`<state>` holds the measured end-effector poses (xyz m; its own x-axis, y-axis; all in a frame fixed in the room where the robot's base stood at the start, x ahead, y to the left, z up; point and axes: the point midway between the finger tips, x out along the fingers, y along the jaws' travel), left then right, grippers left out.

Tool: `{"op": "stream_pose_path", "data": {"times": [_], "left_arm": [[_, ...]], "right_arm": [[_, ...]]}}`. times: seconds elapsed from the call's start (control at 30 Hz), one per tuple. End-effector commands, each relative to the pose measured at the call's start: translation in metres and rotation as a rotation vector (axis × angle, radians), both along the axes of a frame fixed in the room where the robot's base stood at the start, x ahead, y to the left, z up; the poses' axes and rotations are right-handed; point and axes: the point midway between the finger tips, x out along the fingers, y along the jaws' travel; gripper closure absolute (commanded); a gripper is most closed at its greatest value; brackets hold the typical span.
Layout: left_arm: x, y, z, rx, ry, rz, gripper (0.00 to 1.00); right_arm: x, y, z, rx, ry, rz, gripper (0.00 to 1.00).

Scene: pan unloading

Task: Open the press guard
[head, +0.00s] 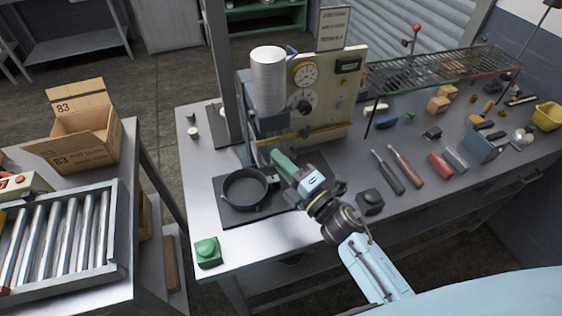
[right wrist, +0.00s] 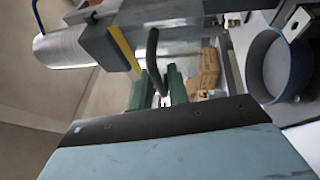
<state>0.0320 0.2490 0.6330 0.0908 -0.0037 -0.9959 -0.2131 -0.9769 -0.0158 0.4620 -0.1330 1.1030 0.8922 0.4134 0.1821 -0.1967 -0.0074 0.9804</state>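The press (head: 268,85) stands on the grey workbench with a pale upright panel of dials behind it. Its guard is a clear sheet with a yellow edge strip (head: 305,131), low at the press front; the strip also shows in the right wrist view (right wrist: 124,48). A dark curved handle (right wrist: 152,48) runs down between the green fingers of my right gripper (right wrist: 160,84). The fingers look closed around it. In the head view my right gripper (head: 280,158) reaches in from the lower right and hides the handle. My left gripper is out of view.
A round dark pan (head: 244,188) sits on a black plate left of my right gripper. A green button box (head: 208,252) is at the front left corner. Tools, blocks and a wire rack (head: 440,75) occupy the right side. A roller conveyor (head: 60,235) stands left.

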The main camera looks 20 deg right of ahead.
Motion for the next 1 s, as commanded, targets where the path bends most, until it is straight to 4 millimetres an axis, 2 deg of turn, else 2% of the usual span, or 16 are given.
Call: {"op": "stream_pose_path", "data": {"times": [0.27,0.37,0.7,0.83,1.0], "left_arm": [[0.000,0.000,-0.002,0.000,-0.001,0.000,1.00],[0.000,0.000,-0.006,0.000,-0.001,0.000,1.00],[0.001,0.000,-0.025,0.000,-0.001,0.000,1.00],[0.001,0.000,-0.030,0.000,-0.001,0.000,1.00],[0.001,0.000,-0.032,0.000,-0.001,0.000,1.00]], "right_arm": [[-0.007,-0.003,-0.003,-0.001,0.003,0.000,0.83],[-0.021,-0.009,-0.007,-0.002,0.004,0.000,0.83],[-0.087,-0.040,-0.022,-0.001,0.005,-0.001,0.83],[-0.105,-0.049,-0.024,0.000,0.003,-0.001,0.83],[-0.117,-0.054,-0.025,0.000,0.001,0.000,0.83]]}}
